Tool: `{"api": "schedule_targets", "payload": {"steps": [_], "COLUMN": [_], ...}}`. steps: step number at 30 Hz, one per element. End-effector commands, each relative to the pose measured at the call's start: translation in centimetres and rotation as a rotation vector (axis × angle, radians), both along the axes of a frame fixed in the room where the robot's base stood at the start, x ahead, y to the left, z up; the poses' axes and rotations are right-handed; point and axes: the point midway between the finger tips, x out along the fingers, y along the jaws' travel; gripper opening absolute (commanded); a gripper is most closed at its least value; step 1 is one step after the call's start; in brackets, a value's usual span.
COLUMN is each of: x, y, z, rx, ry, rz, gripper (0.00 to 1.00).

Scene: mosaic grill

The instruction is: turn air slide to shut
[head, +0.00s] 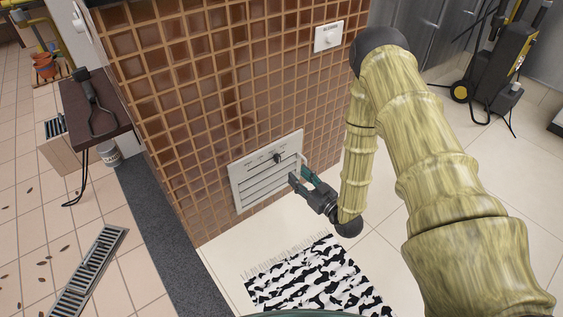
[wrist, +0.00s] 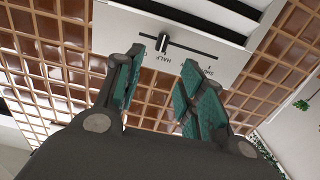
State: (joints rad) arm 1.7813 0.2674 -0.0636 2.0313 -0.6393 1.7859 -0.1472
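The air slide is a white panel (head: 240,189) with slots, set low in the brown tiled wall. Its dark knob (head: 277,157) sits on a track along the panel's upper part. In the wrist view the knob (wrist: 163,41) stands by the upside-down word HALF, and a label that seems to read SHUT is at the track's right end. My gripper (head: 299,171) is open and empty, just in front of the panel's right side. In the wrist view its teal-padded fingers (wrist: 160,68) appear either side of the knob's label, apart from the knob.
A small white wall plate (head: 328,36) is higher on the wall. A black-and-white rug (head: 310,280) lies on the floor below. A pressure washer (head: 497,60) stands at the back right. A brown shelf (head: 92,105) is left of the wall.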

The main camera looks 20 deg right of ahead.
Motion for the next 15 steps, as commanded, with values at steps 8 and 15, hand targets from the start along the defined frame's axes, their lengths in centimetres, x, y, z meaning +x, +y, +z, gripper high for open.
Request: {"api": "schedule_targets", "payload": {"steps": [8,15], "x": [3.7,7.2], "y": [1.4,2.7], "z": [-0.3,-0.2], "rx": [0.000,-0.001], "ry": [-0.002,-0.001], "rz": [0.002,0.001], "gripper": [0.39,0.39]}}
